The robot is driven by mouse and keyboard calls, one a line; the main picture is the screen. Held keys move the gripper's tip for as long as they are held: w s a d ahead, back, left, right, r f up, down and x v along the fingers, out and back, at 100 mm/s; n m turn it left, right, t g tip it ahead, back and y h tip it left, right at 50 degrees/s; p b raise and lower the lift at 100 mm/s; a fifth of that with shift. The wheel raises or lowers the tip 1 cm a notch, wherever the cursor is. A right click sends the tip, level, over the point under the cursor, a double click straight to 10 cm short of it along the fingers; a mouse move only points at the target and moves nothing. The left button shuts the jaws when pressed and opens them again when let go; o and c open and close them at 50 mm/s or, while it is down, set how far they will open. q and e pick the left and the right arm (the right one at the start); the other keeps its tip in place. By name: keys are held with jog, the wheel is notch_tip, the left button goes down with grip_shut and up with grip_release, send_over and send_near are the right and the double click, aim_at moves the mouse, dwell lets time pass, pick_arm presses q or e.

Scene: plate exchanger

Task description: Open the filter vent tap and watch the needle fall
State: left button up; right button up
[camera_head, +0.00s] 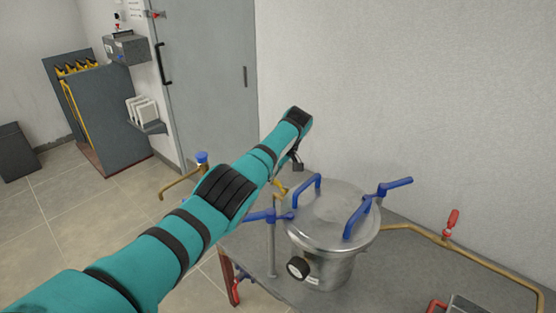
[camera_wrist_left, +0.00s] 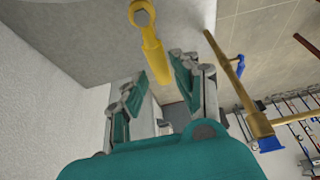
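The steel filter pot (camera_head: 330,245) stands on the grey bench, lid on, with blue handles. A round dial gauge (camera_head: 297,268) is on its front; its needle is too small to read. A yellow lever (camera_wrist_left: 152,50), likely the vent tap's, shows in the left wrist view; a bit of yellow shows beside the lid (camera_head: 280,188) in the head view, mostly hidden by my arm. My left gripper (camera_wrist_left: 157,72) is open, its fingers on either side of the lever's free end, nearer on the right; contact is unclear. My right gripper is out of view.
Brass pipes (camera_head: 480,268) run along the bench's right side, with a red-handled valve (camera_head: 451,222). A wall (camera_head: 430,100) stands close behind the bench. Another brass pipe (camera_head: 178,184) stands at left.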

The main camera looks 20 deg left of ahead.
pick_arm(q)
jog(key=v, duration=1)
jog(key=shift+r, duration=0.35)
jog(key=shift+s+f, duration=0.1)
